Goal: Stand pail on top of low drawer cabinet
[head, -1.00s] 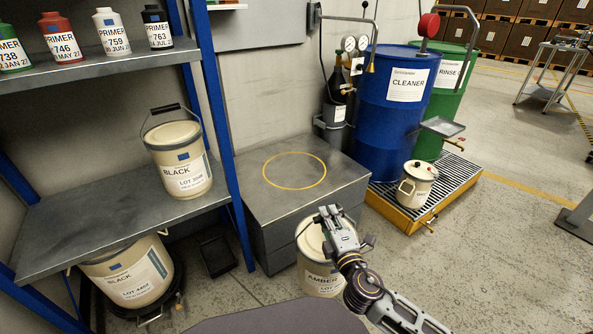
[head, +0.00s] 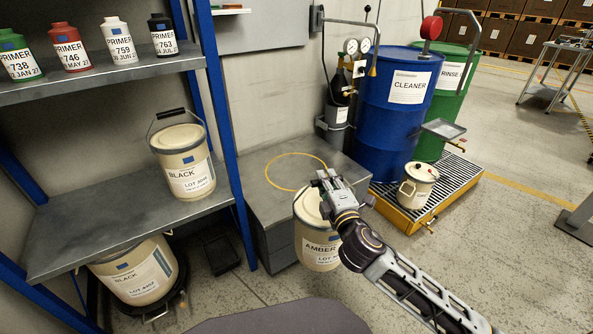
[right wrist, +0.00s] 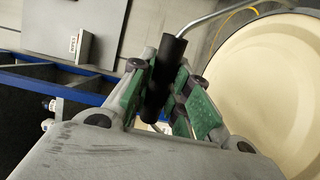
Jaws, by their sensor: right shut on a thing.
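The cream pail labelled AMBER (head: 318,246) hangs in front of the low drawer cabinet's right part, partly hidden by my right gripper and arm. My right gripper (head: 328,184) is shut on the black grip of its wire handle (right wrist: 166,70). In the right wrist view the pail's pale lid (right wrist: 270,85) is at the right, beside the fingers. The low grey drawer cabinet (head: 262,203) stands against the wall, with a yellow ring (head: 296,154) marked on its top. The top is bare. My left gripper is not in view.
A shelf rack (head: 60,225) with a blue post (head: 226,130) stands left of the cabinet, holding BLACK pails and primer bottles. Gas gear (head: 338,110), a blue CLEANER drum (head: 395,110) and a small can (head: 416,185) on a yellow-edged grate are to the right.

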